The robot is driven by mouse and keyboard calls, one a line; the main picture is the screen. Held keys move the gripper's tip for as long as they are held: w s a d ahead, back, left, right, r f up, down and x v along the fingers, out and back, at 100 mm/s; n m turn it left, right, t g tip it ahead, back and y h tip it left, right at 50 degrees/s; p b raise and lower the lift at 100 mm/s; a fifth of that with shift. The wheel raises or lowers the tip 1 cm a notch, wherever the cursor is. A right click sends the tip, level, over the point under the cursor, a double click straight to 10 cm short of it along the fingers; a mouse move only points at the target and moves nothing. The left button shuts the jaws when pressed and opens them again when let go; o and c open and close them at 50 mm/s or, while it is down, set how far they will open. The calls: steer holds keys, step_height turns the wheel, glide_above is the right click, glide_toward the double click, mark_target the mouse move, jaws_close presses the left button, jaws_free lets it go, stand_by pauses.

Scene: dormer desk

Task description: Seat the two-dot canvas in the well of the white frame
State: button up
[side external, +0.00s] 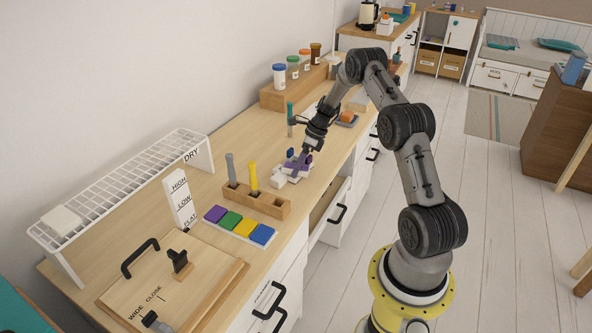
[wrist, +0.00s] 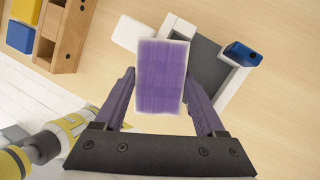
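My gripper (wrist: 160,92) has purple fingers on both sides of a purple canvas with white edges (wrist: 162,76) and appears shut on it. No dots show on the face I see. Below and behind it, the white frame (wrist: 233,83) lies on the desk, with its grey well (wrist: 205,52) partly hidden by the canvas. A dark blue piece (wrist: 241,54) sits at the frame's right side. In the side view my gripper (side external: 302,163) is low over the white frame (side external: 281,179); whether the canvas touches the frame I cannot tell.
A white block (wrist: 132,33) lies left of the frame. A wooden holder (side external: 262,203) with a grey and a yellow tool stands nearby, beside a strip of coloured squares (side external: 240,226). A teal-handled tool (side external: 290,118) stands behind. An open drawer (side external: 330,222) juts out below the desk edge.

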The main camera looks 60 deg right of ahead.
steer(key=c, duration=0.8)
